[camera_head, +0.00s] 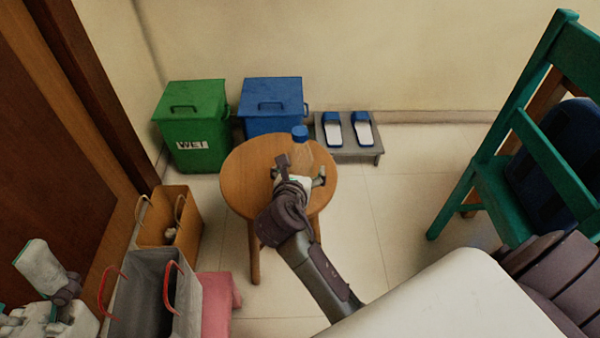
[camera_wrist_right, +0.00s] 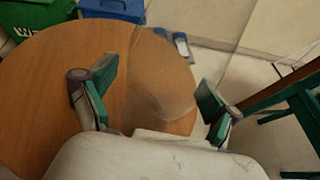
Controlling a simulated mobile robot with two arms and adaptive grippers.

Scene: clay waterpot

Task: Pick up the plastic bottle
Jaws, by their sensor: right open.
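The clear plastic bottle (camera_head: 303,152) with a blue cap stands upright on a round wooden stool (camera_head: 245,180). My right gripper (camera_head: 299,179) is at the near side of the bottle, low over the stool top. In the right wrist view, the gripper (camera_wrist_right: 157,86) is open, with its green-padded fingers on either side of the faint, see-through bottle (camera_wrist_right: 165,95). A gap shows at the left finger; contact at the right finger is hard to judge. White parts of my left arm show at the lower left of the head view, but its fingers are not clear.
Green (camera_head: 192,125) and blue (camera_head: 272,98) bins stand behind the stool, beside a low rack (camera_head: 350,150) with slippers. A brown bag (camera_head: 165,235) and a grey basket (camera_head: 150,295) are at left. A green chair (camera_head: 490,180) is at right. Floor between stool and chair is clear.

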